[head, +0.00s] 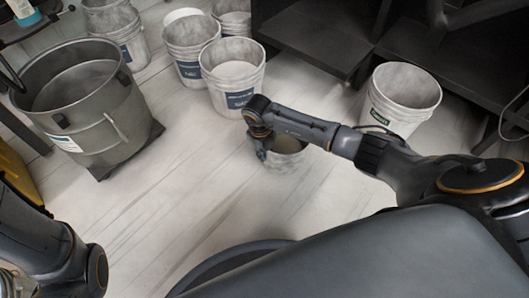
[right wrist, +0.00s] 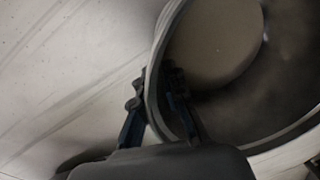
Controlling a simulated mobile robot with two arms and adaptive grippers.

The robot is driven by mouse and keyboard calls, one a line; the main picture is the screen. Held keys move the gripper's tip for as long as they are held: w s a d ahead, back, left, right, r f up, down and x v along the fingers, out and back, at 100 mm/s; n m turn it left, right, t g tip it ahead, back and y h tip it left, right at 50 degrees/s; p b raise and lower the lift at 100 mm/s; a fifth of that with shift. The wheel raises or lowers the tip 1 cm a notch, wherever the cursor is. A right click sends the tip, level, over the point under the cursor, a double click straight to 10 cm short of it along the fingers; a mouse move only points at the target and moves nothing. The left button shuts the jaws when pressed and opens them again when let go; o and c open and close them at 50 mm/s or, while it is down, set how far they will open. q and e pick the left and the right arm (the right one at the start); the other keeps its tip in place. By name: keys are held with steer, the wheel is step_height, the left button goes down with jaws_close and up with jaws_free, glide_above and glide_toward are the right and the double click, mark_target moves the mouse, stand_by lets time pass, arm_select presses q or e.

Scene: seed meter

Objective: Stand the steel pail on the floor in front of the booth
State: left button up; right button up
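The steel pail (head: 284,168) is a small grey round pail in the middle of the head view, partly hidden under my right gripper (head: 261,150). In the right wrist view the pail's rim and wall (right wrist: 157,75) run between the two fingers of my right gripper (right wrist: 157,88). One finger is inside the pail and one outside, both close against the wall. The pail looks upright, with a pale inside bottom. I cannot tell whether it touches the floor. My left arm shows at the lower left of the head view, but its gripper is out of sight.
Pale plank floor (head: 190,170) is clear around the pail. A large dark bin (head: 95,130) stands at left. Several white buckets stand at the back, one (head: 233,80) nearest the pail. Another white bucket (head: 400,98) stands at right beside dark shelving (head: 318,45), which may be the booth.

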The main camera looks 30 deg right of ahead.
steer(key=shift+o, duration=0.8)
